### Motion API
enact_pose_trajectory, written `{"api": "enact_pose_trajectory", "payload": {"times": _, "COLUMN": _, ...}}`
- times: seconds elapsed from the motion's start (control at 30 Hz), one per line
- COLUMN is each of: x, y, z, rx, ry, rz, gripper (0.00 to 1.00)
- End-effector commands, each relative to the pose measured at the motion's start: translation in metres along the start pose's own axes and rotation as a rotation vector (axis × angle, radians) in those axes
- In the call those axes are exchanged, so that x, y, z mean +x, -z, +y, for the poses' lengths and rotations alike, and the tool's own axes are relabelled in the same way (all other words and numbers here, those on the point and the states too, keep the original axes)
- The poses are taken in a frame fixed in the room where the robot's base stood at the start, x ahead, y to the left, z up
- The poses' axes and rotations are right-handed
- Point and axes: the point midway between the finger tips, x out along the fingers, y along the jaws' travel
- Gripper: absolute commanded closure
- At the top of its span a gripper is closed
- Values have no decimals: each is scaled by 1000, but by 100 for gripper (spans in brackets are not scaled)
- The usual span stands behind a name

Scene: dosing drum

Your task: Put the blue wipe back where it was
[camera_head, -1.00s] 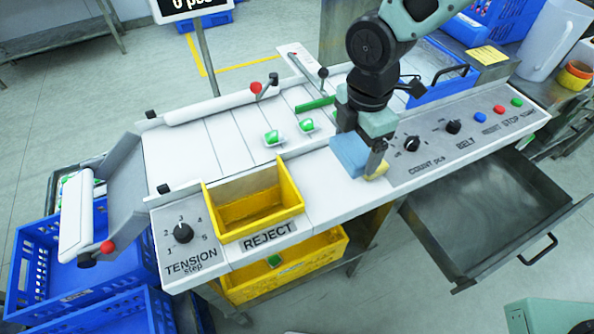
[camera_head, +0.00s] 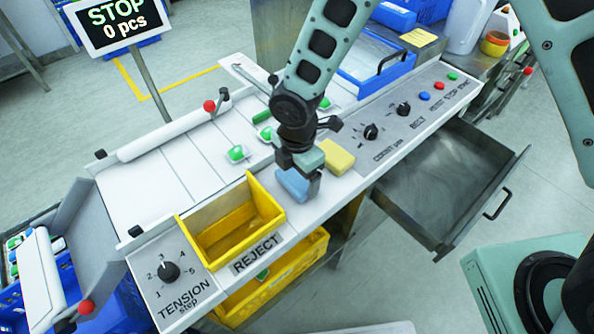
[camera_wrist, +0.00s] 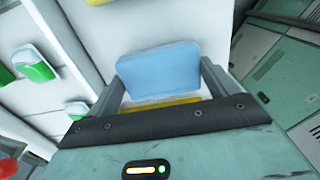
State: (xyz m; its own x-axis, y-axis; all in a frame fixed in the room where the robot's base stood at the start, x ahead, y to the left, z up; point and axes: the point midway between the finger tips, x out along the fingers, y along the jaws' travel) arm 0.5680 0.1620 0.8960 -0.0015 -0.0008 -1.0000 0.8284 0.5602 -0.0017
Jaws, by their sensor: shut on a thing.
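The blue wipe (camera_head: 293,184) is between the fingers of my gripper (camera_wrist: 160,72), which is shut on it. In the head view it is over the white front ledge (camera_head: 325,186), right of the yellow reject bin (camera_head: 268,208). I cannot tell whether it touches the ledge. In the wrist view the blue wipe (camera_wrist: 158,68) spans the space between both fingers, with a yellow strip (camera_wrist: 170,102) at its near edge. The yellow wipe (camera_head: 338,157) lies on the ledge just right of my gripper.
Several green-and-white pieces (camera_head: 236,154) lie on the slatted belt behind. A control panel with a COUNT knob (camera_head: 371,131) and buttons is to the right. An open grey drawer (camera_head: 440,185) juts out at the front right. The sign (camera_head: 117,20) reads STOP, 0 pcs.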

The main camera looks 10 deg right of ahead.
Motion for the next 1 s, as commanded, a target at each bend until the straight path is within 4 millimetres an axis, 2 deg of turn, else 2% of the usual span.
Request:
{"api": "enact_pose_trajectory", "payload": {"times": 0.37, "x": 6, "y": 0, "z": 0, "rx": 0, "ry": -1, "rz": 0, "gripper": 36}}
{"api": "enact_pose_trajectory", "payload": {"times": 0.4, "x": 5, "y": 0, "z": 0, "rx": 0, "ry": -1, "rz": 0, "gripper": 6}}
{"api": "enact_pose_trajectory", "payload": {"times": 0.43, "x": 5, "y": 0, "z": 0, "rx": 0, "ry": -1, "rz": 0, "gripper": 0}}
{"api": "enact_pose_trajectory", "payload": {"times": 0.77, "x": -1, "y": 0, "z": 1, "rx": 1, "ry": -3, "rz": 0, "gripper": 0}}
{"api": "enact_pose_trajectory", "payload": {"times": 0.87, "x": -13, "y": -1, "z": 2, "rx": 3, "ry": -6, "rz": 0, "gripper": 0}}
{"api": "enact_pose_trajectory", "payload": {"times": 1.0, "x": -42, "y": -1, "z": 2, "rx": 3, "ry": -8, "rz": 0, "gripper": 0}}
